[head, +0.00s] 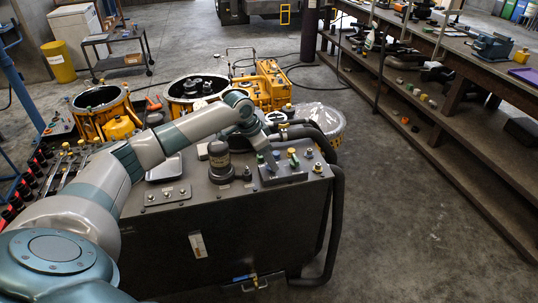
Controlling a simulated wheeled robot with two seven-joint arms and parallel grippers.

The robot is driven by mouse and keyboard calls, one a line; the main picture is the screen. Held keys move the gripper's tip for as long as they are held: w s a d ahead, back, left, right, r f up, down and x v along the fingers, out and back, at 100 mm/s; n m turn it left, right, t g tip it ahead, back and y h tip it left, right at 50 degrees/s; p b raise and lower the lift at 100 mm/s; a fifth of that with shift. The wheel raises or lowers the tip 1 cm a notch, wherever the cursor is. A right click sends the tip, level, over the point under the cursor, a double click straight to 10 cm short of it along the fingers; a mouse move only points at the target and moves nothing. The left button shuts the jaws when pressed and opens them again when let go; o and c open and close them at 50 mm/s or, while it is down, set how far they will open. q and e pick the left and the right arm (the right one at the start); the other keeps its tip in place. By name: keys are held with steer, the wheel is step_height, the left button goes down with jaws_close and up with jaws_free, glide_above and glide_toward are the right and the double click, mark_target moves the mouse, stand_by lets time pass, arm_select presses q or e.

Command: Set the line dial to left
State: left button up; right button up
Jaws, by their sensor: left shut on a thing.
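A dark machine cabinet (240,215) stands in front of me. On the right of its top is a small control block (285,176) with several coloured knobs, among them a green one (276,155) and a yellow one (291,151). My left arm reaches over the cabinet from the left. My left gripper (268,162) points down at the left end of this block and is shut on a small part there, which I take to be the line dial. The gripper hides that part, so its setting cannot be read. My right gripper is not in view.
A dark round-topped fitting (220,160) stands just left of my gripper. Black hoses (338,215) loop around the cabinet's right side. Yellow machinery (265,88) is behind. A long workbench (470,55) runs along the right, with free floor between.

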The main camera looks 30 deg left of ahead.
arm_select(q)
steer(key=n+p, duration=0.1)
steer(key=p, duration=0.1)
steer(key=n+y+p, duration=0.1)
steer(key=n+p, duration=0.1)
steer(key=p, duration=0.1)
steer(key=n+y+p, duration=0.1)
steer(key=n+p, duration=0.1)
steer(key=p, duration=0.1)
steer(key=shift+d+r+t, duration=0.25)
steer(key=shift+r+t, duration=0.1)
steer(key=shift+t, duration=0.05)
steer(key=shift+f+n+y+p, duration=0.2)
steer(key=shift+n+y+p, duration=0.2)
steer(key=shift+n+p, duration=0.7)
steer(key=o, duration=1)
steer(key=shift+o, duration=0.2)
steer(key=shift+f, duration=0.1)
steer(key=shift+s, duration=0.1)
steer(key=shift+s+r+b, duration=0.2)
steer(key=shift+r+b, duration=0.25)
steer(key=shift+r, duration=0.15)
steer(key=b+v, duration=0.4)
steer(key=v, duration=1.2)
